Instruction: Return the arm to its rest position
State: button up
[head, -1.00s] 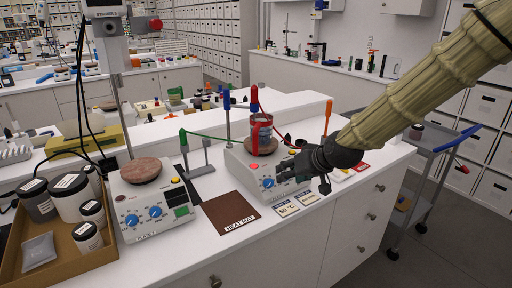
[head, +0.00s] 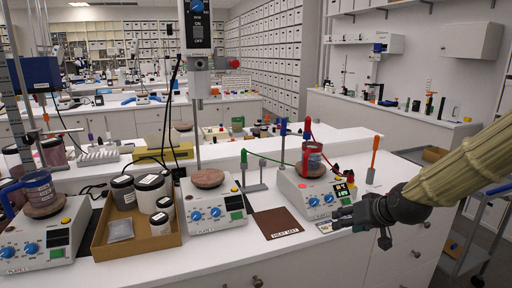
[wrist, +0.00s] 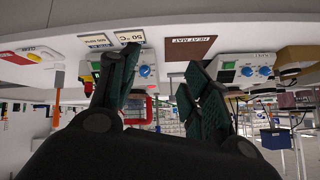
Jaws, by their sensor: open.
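My gripper (head: 338,219) is at the right in the head view, at the end of my arm, near the front edge of the white bench (head: 200,262). In the wrist view my gripper (wrist: 155,85) has its two dark green finger pads apart, with nothing between them. A hot plate (head: 310,192) with lit displays stands just behind the gripper. A red-banded jar (head: 313,160) sits on top of that hot plate. The wrist view is upside down.
A brown heat mat (head: 277,222) lies left of the gripper. A second hot plate (head: 212,205) and a cardboard tray (head: 105,243) of jars stand further left. An orange-handled tool (head: 374,155) stands upright at the right. A trolley (head: 485,235) stands beyond the bench's right side.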

jog(key=s+a+f+g+h, duration=0.1)
jog(key=s+f, duration=0.3)
jog(key=f, duration=0.5)
jog(key=s+f+g, duration=0.2)
jog(key=s+f, duration=0.2)
jog(key=f, duration=0.5)
jog(key=s+a+f+g+h, duration=0.1)
jog(key=s+f, duration=0.3)
jog(key=f, duration=0.5)
jog(key=s+f+g, duration=0.2)
jog(key=s+f, duration=0.8)
jog(key=s, duration=0.3)
jog(key=s+f+g+h, duration=0.1)
jog(key=s+f+g, duration=0.1)
jog(key=s+f, duration=0.7)
jog(key=s+a, duration=0.1)
jog(key=s, duration=0.4)
jog(key=shift+s+f+g, duration=0.25)
jog(key=shift+f+g, duration=0.05)
jog(key=shift+f, duration=0.1)
